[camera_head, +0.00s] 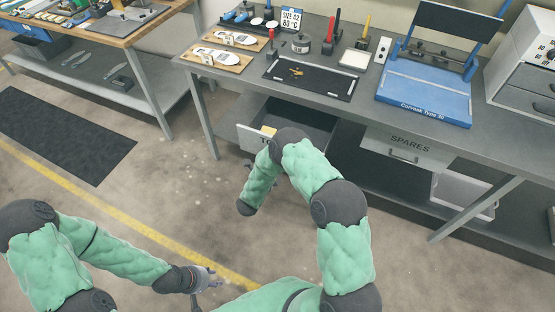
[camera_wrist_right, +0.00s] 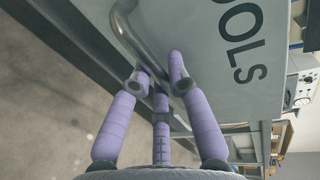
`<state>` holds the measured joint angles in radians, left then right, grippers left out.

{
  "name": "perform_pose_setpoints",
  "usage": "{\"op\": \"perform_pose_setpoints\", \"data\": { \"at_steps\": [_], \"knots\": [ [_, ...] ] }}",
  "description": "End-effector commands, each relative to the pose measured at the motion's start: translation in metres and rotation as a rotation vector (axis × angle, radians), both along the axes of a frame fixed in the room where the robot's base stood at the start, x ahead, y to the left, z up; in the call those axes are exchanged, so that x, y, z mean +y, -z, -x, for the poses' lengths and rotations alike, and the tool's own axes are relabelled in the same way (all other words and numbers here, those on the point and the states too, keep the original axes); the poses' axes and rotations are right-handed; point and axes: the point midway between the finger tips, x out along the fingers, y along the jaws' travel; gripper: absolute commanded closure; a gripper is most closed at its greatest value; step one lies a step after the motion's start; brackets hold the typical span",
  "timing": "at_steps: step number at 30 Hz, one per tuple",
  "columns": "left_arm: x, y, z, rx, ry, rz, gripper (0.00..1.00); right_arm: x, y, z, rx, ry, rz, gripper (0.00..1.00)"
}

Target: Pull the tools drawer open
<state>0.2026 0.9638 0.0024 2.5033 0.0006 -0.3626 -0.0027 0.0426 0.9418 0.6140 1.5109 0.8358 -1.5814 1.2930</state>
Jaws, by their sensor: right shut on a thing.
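The tools drawer (camera_head: 246,134) is under the bench at the left, pulled part way out so its dark inside shows. My right arm hides much of its front in the head view. In the right wrist view, the drawer front (camera_wrist_right: 205,50) fills the top, with the letters "OOLS" and a curved metal handle (camera_wrist_right: 130,35). My right gripper (camera_wrist_right: 160,82) is shut on the handle, its purple fingers around the lower part of the bar. My left gripper (camera_head: 210,279) is low over the floor, away from the bench; its finger opening is too small to tell.
The grey workbench (camera_head: 225,68) carries a dark mat, insole boards, hand tools and a blue press (camera_head: 425,100). A closed SPARES drawer (camera_head: 405,148) is to the right. A white bin (camera_head: 462,195) sits on the lower shelf. The floor (camera_head: 175,185) before the bench is clear.

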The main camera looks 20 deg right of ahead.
Motion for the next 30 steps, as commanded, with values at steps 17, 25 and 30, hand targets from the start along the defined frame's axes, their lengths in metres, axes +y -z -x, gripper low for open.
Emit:
{"op": "perform_pose_setpoints", "data": {
  "at_steps": [17, 25, 30],
  "knots": [
    [0.000, 0.000, 0.000, 0.000, 0.000, 0.000, 0.60, 0.000, 0.000, 0.000, 0.001, 0.000, -0.001, 0.70],
    [0.000, 0.000, 0.000, 0.000, 0.000, 0.000, 0.60, 0.009, -0.002, 0.006, 0.001, -0.003, -0.001, 0.70],
    [0.000, 0.000, 0.000, 0.000, 0.000, 0.000, 0.60, 0.031, -0.008, 0.024, 0.001, -0.005, 0.000, 0.70]
  ]
}}
